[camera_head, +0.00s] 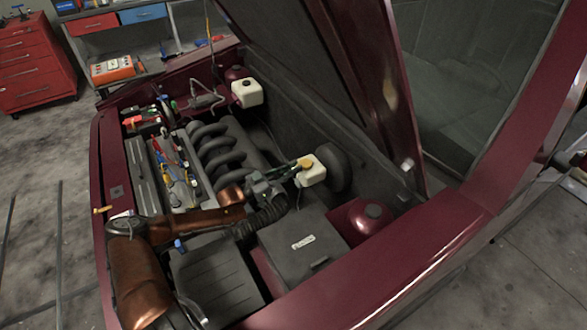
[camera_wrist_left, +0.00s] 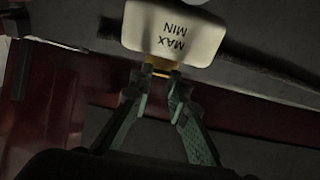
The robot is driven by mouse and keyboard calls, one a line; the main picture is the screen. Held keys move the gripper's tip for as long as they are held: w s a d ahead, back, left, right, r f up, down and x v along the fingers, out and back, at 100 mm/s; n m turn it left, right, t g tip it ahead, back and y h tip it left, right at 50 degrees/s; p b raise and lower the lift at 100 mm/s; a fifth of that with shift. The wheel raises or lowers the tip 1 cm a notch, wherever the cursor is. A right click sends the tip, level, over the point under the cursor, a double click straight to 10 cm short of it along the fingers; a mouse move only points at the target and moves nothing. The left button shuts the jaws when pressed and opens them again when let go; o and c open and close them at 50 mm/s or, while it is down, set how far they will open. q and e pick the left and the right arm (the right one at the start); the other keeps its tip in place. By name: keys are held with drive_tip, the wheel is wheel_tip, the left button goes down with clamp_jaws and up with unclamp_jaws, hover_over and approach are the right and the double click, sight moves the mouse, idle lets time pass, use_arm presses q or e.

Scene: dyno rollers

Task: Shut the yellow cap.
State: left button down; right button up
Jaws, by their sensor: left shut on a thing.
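The yellow cap (camera_head: 305,163) sits on the white reservoir (camera_head: 316,174) in the engine bay. In the left wrist view, the reservoir (camera_wrist_left: 172,36) appears upside down with its MAX and MIN marks, and the yellow cap (camera_wrist_left: 158,71) is a thin, partly hidden strip at its edge. My left gripper (camera_head: 292,170) reaches the cap from the left. In the left wrist view, its fingertips (camera_wrist_left: 160,74) come together on the cap, and the gripper is shut on it. The fingers hide much of the cap, so whether it is fully closed cannot be told. My right gripper is not in view.
The raised hood (camera_head: 350,60) leans above the bay. The engine (camera_head: 215,150) lies left of the reservoir, a dark box (camera_head: 303,245) is in front, and a black round part (camera_head: 335,168) sits behind. Another white tank (camera_head: 247,93) stands farther back. A red tool cabinet (camera_head: 35,65) is at left.

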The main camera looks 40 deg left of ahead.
use_arm(q)
drive_tip(key=c, duration=1.8)
unclamp_jaws()
drive_tip(key=shift+s+f, duration=0.1)
drive_tip(key=shift+f, duration=0.2)
drive_tip(key=shift+c, duration=0.2)
drive_tip(key=shift+r, duration=0.2)
wheel_tip(320, 180, up, 10)
drive_tip(key=shift+f, duration=0.2)
drive_tip(key=shift+a, duration=0.1)
